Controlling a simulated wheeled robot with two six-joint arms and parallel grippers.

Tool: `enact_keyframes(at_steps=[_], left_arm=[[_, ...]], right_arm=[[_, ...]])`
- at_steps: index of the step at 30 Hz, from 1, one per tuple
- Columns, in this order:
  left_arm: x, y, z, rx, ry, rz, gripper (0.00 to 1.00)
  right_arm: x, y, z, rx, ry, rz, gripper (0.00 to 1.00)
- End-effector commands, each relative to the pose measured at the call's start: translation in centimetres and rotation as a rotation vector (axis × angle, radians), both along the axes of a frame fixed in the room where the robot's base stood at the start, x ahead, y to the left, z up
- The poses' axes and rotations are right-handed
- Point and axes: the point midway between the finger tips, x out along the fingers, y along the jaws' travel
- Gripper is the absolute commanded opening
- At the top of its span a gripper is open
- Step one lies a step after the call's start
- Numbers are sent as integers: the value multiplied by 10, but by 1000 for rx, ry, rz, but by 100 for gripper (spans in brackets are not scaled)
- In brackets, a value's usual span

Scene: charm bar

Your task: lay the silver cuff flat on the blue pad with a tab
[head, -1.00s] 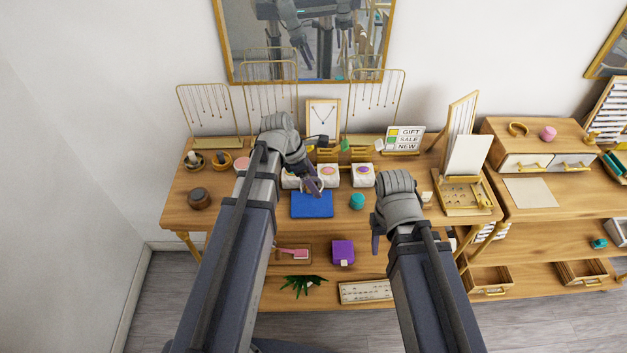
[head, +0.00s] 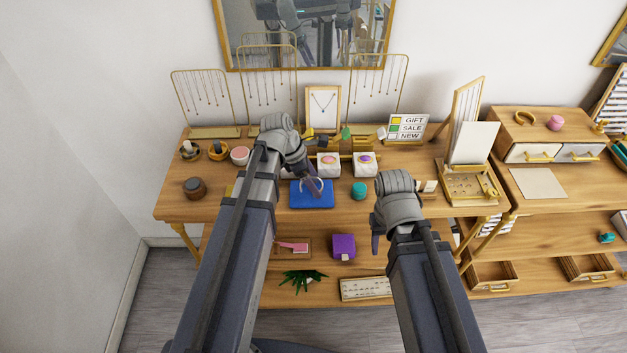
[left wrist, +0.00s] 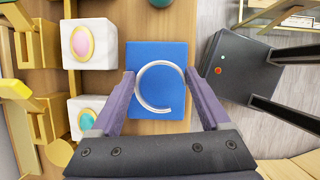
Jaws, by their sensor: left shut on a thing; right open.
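The silver cuff (left wrist: 138,90) is an open ring held between the fingertips of my left gripper (left wrist: 159,78). In the left wrist view its round face is seen over the blue pad (left wrist: 150,55); I cannot tell whether it touches the pad. In the head view the blue pad (head: 312,202) lies on the table's front part, and my left gripper (head: 317,189) is above its middle, mostly hiding the cuff. No tab on the pad is clearly visible. My right gripper (head: 376,240) is open and empty, in front of the table, right of the pad.
A brown round box (head: 194,187) is at the left. Necklace stands line the back.

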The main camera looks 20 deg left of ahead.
Motion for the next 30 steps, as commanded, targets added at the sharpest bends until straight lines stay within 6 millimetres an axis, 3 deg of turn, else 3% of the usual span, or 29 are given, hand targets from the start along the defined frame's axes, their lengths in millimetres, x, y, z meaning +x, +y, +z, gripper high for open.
enact_keyframes(at_steps=[30], left_arm=[[0,0,-7,0,0,0,25]], right_arm=[[0,0,-7,0,0,0,50]])
